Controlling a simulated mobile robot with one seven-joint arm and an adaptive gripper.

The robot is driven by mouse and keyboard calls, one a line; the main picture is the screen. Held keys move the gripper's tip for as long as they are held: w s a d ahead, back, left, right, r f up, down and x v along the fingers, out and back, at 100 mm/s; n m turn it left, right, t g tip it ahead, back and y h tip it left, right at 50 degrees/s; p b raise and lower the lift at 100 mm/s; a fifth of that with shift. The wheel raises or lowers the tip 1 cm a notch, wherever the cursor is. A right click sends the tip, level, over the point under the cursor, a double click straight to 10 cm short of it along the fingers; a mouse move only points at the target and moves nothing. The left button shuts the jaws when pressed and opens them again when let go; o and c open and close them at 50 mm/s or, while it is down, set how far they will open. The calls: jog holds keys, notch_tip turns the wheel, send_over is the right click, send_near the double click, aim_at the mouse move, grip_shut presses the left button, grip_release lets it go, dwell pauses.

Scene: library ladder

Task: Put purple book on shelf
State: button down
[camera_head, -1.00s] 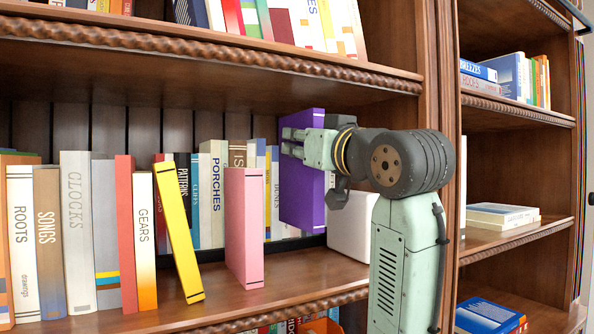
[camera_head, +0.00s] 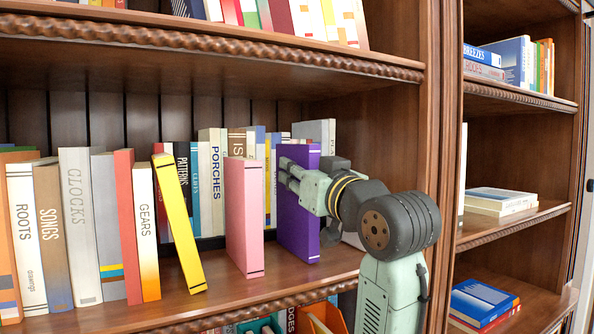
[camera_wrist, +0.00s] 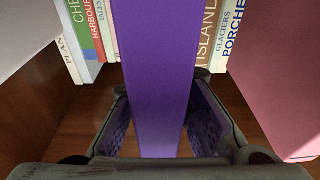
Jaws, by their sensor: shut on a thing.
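The purple book (camera_head: 298,222) stands upright on or just above the middle shelf (camera_head: 225,290), to the right of the pink book (camera_head: 244,215) with a gap between them. My gripper (camera_head: 288,174) is shut on the purple book from the right and front. In the wrist view the purple book (camera_wrist: 155,80) runs between the two fingers (camera_wrist: 160,95), with the pink book (camera_wrist: 275,70) at the right. Whether the purple book's lower edge touches the shelf is hard to tell.
A yellow book (camera_head: 178,222) leans left of the pink book. A back row of books, including PORCHES (camera_head: 216,180), stands behind. The cabinet's upright side (camera_head: 445,130) is at the right.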

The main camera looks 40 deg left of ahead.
jog(key=shift+f, duration=0.15)
jog(key=c, duration=1.5)
grip_release()
jog(key=b+v, duration=0.2)
jog(key=v, duration=0.4)
jog(key=b+v, duration=0.3)
jog(key=v, duration=0.3)
jog(key=shift+s+r, duration=0.1)
jog(key=shift+r, duration=0.1)
